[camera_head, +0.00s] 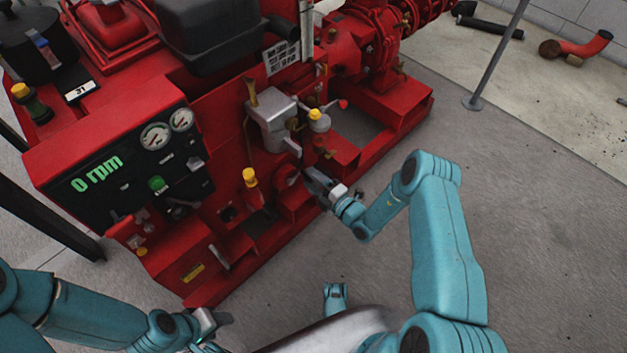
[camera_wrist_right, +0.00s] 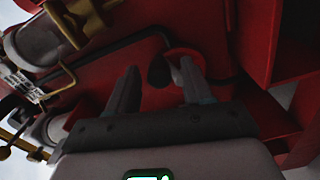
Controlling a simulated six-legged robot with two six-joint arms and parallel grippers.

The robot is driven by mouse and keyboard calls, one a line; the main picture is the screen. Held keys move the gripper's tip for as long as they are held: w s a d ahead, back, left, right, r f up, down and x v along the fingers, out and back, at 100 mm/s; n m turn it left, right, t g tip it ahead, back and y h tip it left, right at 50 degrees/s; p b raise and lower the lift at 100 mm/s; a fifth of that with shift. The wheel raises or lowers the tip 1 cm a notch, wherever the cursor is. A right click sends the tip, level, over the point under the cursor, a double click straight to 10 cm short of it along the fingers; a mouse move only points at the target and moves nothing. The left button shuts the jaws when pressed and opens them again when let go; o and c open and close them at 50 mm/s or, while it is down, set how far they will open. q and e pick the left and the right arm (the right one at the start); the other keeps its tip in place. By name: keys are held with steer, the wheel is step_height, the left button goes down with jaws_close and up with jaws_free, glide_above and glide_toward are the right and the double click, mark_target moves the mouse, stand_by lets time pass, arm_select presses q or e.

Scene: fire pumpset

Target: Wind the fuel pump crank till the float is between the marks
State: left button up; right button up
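The red pumpset (camera_head: 225,95) fills the left and middle of the head view. A grey metal unit (camera_head: 272,125) is on its near side, with a small yellow-capped grey pot (camera_head: 318,121) to its right. I cannot make out the float or its marks. My right gripper (camera_head: 312,178) is close to the pumpset, just below the grey unit. In the right wrist view my right gripper (camera_wrist_right: 160,72) has its fingers apart. A dark knob (camera_wrist_right: 158,72) shows between the fingertips, near a dark bent rod (camera_wrist_right: 115,45), perhaps the crank; contact is unclear.
A panel (camera_head: 125,175) reading "0 rpm" with two gauges is on the left of the pumpset. A yellow-capped filler (camera_head: 250,178) stands left of my right gripper. A thin grey post (camera_head: 497,55) stands at upper right. The grey floor (camera_head: 530,210) on the right is clear.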

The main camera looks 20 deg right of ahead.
steer(key=p+v, duration=0.4)
steer(key=v, duration=1.2)
steer(key=shift+s, duration=0.2)
steer(key=shift+r, duration=0.1)
